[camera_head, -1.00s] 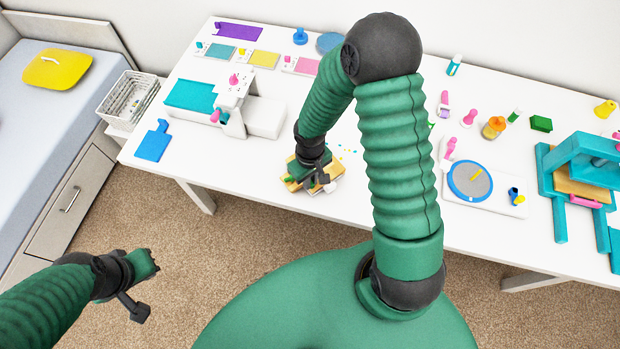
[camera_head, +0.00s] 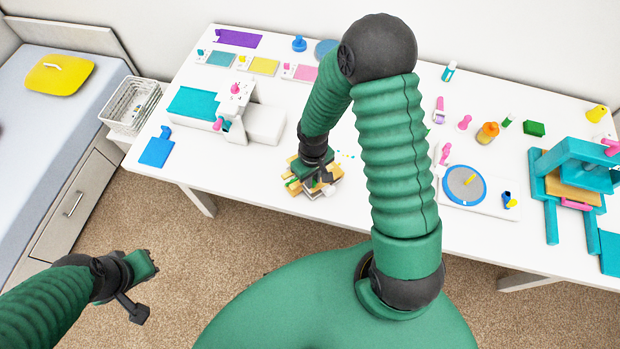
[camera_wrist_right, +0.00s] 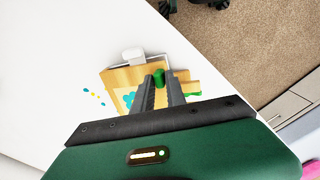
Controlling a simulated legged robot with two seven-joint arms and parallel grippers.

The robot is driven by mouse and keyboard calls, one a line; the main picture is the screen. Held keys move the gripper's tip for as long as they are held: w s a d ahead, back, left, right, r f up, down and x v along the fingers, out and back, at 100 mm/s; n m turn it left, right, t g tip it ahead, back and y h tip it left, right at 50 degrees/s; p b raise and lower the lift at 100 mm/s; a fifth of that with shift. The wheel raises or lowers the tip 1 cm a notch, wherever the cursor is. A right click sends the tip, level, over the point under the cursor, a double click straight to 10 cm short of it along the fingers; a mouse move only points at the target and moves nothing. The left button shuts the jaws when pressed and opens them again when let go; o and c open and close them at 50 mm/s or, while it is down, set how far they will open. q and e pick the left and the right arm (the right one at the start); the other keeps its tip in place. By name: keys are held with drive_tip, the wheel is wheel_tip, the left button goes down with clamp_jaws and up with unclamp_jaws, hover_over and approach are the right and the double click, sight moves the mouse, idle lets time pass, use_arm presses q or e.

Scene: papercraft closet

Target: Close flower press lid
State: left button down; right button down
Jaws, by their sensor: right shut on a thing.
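The flower press (camera_head: 300,186), a small pale wooden piece with green parts, is on the white table under my right gripper (camera_head: 320,184). In the right wrist view the wooden press (camera_wrist_right: 122,78) shows a blue flower shape on its surface. My right gripper (camera_wrist_right: 161,82) is shut on a green part (camera_wrist_right: 159,76) of the press, between its two dark fingers. The fingers and wrist hide much of the press, so the lid's exact angle cannot be told. My left gripper (camera_head: 146,285) hangs over the floor, away from the table; its finger opening is unclear.
A white block (camera_wrist_right: 132,56) lies beside the press. Small coloured bits (camera_wrist_right: 93,94) are scattered on the table close by. A white machine (camera_head: 237,112) stands to the left, a round blue mat (camera_head: 464,184) to the right, and a teal press frame (camera_head: 570,172) at far right.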

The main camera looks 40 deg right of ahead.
drive_tip(key=c, duration=1.4)
unclamp_jaws()
drive_tip(key=shift+f, duration=0.1)
drive_tip(key=shift+c, duration=0.2)
wheel_tip(320, 180, up, 17)
drive_tip(key=p, duration=0.1)
drive_tip(key=shift+d+f, duration=0.1)
drive_tip(key=shift+f, duration=0.05)
